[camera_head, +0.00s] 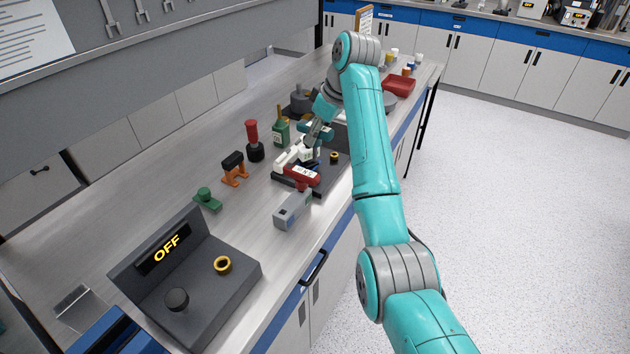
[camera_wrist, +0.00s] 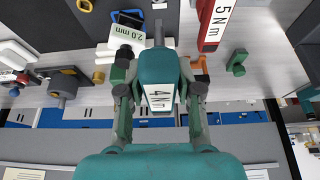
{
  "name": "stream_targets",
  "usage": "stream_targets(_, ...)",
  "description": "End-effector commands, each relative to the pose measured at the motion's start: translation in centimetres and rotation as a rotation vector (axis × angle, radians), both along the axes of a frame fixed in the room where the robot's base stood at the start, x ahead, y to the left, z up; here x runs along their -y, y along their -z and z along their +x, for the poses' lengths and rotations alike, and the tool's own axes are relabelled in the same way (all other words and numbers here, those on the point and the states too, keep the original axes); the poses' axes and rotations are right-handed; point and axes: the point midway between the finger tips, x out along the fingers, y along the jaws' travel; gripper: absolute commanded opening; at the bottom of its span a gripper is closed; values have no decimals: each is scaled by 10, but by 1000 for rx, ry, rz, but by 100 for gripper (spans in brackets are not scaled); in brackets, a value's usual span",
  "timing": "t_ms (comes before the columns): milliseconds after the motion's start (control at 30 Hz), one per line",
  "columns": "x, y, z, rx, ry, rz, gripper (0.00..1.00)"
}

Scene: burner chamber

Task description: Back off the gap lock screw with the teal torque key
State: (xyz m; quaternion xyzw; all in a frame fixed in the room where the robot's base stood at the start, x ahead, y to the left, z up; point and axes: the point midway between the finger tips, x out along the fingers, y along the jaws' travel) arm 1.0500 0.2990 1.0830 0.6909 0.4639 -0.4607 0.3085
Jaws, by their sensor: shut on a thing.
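My gripper (camera_wrist: 158,92) is shut on the teal torque key (camera_wrist: 158,68), whose white label reads 4 Nm. The key's grey shaft (camera_wrist: 158,32) points away from my gripper, toward the dark fixture plate (camera_wrist: 140,6). In the head view my gripper (camera_head: 313,137) is over the far side of the fixture plate (camera_head: 338,172), beside a white part (camera_head: 293,155). A white tag (camera_wrist: 126,35) reading 2.0 mm is left of the shaft in the wrist view. I cannot make out the gap lock screw, or whether the key's tip touches anything.
A grey box (camera_head: 293,209), green bottle (camera_head: 281,133), red-handled tool (camera_head: 252,136) and orange stand (camera_head: 235,172) surround the fixture. A console (camera_head: 205,285) reading OFF stands at the near end.

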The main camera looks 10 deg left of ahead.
Motion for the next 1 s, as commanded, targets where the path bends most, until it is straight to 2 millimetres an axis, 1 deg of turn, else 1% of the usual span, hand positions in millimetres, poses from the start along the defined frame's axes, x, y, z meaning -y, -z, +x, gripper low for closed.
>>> stream_targets(67,0,-1,0,1,6,1,0)
stream_targets(167,-1,0,-1,2,64,-1,0)
stream_targets(400,-2,0,-2,1,353,0,0)
stream_targets(533,-1,0,-2,1,477,0,0)
stream_targets(633,-1,-1,-2,1,519,1,0)
stream_targets(900,-1,-1,-1,1,527,0,0)
stream_targets(1000,-2,-1,-2,1,554,1,0)
